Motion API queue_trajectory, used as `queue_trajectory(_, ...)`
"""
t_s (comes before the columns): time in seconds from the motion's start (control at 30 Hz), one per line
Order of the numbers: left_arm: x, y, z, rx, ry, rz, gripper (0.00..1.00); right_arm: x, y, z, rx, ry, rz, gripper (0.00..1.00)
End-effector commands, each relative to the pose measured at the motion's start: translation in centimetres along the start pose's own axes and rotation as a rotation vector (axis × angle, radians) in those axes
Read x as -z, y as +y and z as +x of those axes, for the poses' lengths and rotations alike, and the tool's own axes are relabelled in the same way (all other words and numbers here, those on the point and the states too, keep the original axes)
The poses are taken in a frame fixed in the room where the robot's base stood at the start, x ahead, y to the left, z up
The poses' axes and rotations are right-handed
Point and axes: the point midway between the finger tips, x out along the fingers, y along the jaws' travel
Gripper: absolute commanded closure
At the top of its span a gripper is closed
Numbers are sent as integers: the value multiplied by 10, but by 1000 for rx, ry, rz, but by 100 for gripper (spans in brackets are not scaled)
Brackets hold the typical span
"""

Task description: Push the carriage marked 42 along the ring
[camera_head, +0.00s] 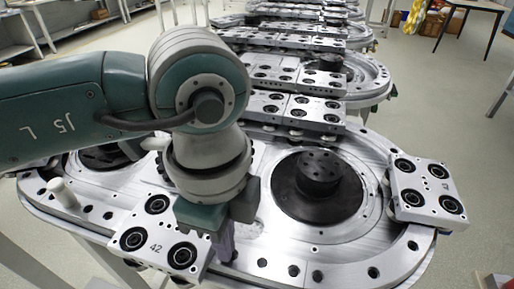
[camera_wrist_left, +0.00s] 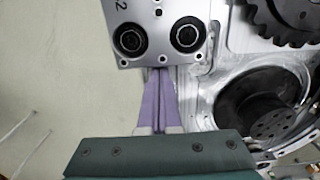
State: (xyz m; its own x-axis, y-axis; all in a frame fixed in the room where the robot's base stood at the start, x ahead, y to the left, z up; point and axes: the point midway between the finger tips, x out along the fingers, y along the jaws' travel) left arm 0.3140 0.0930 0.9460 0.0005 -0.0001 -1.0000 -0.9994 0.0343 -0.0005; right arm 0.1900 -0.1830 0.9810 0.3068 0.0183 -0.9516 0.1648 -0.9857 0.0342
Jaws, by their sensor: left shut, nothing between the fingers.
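The carriage marked 42 (camera_head: 156,247) is a silver plate with several black round wheels on top, at the front left of the ring track (camera_head: 340,262). In the left wrist view the carriage (camera_wrist_left: 160,50) is at the top, its marking partly cut off. My left gripper (camera_head: 225,247) is shut and empty, pointing down at the right edge of the carriage. In the left wrist view its purple fingers (camera_wrist_left: 157,78) are together with their tips at the carriage's near edge. I cannot tell whether they touch it. My right gripper is not in view.
Another carriage (camera_head: 428,194) sits at the ring's right end. A black hub (camera_head: 319,185) rises inside the ring on the right. A white peg (camera_head: 63,193) stands at the left end. More carriages (camera_head: 295,109) and tracks lie behind. The front right stretch of track is clear.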

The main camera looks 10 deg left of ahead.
Motion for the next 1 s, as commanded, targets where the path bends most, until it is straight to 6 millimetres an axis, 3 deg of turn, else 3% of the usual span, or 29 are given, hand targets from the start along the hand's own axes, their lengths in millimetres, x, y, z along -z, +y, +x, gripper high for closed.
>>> queue_trajectory(0.43, -9, 0, 0, -2, -2, -2, 100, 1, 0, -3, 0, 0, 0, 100)
queue_trajectory(0.8, -99, 1, 0, -3, -5, -5, 100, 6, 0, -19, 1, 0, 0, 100)
queue_trajectory(1.0, -120, 0, 0, -1, -2, -1, 100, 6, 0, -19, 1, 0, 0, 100)
